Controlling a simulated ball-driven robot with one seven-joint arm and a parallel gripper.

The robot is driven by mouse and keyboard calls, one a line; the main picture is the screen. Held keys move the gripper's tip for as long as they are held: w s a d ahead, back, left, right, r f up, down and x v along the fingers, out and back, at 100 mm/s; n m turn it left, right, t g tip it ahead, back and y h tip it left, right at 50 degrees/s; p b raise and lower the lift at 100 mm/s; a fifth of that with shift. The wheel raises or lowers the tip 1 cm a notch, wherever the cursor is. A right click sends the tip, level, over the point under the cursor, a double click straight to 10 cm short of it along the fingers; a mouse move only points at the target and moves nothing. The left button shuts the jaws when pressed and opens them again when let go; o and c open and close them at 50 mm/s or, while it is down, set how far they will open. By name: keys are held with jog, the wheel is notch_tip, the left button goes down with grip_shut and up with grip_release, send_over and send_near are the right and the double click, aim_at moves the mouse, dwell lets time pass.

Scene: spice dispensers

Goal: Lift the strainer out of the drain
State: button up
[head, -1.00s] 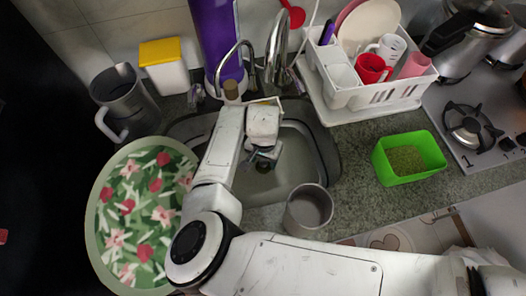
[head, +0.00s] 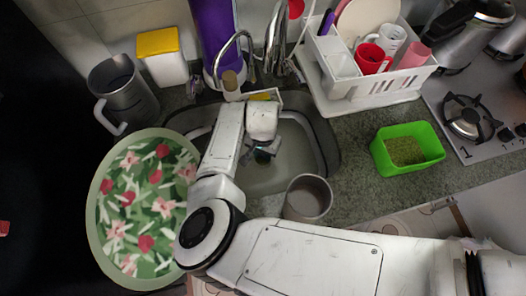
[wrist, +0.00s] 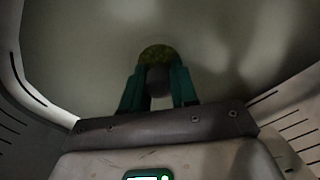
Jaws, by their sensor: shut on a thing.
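The strainer (wrist: 158,53) shows in the wrist view as a small round, greenish, speckled piece just beyond my fingertips, with a grey part between the fingers. My gripper (wrist: 158,85) has its two dark green fingers closed on that grey part. In the head view my gripper (head: 262,154) points down inside the grey sink basin (head: 290,168), below my white wrist. The fingers and arm cover the strainer and the drain there, so I cannot tell its height above the basin floor.
A grey cup (head: 308,198) stands at the sink's front edge. A flowered tray (head: 140,255) is left, and a grey jug (head: 122,92) stands behind it. The faucet (head: 275,45) rises behind the basin. A dish rack (head: 375,92) and a green container (head: 405,165) are right.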

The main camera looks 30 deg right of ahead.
jog(key=shift+c, duration=0.6)
jog(key=o, duration=0.4)
jog(key=c, duration=0.5)
jog(key=shift+o, duration=0.2)
jog(key=shift+r+p, duration=1)
jog(key=shift+r, duration=0.25)
jog(key=shift+r+p, duration=0.9)
jog(key=shift+r, duration=1.05)
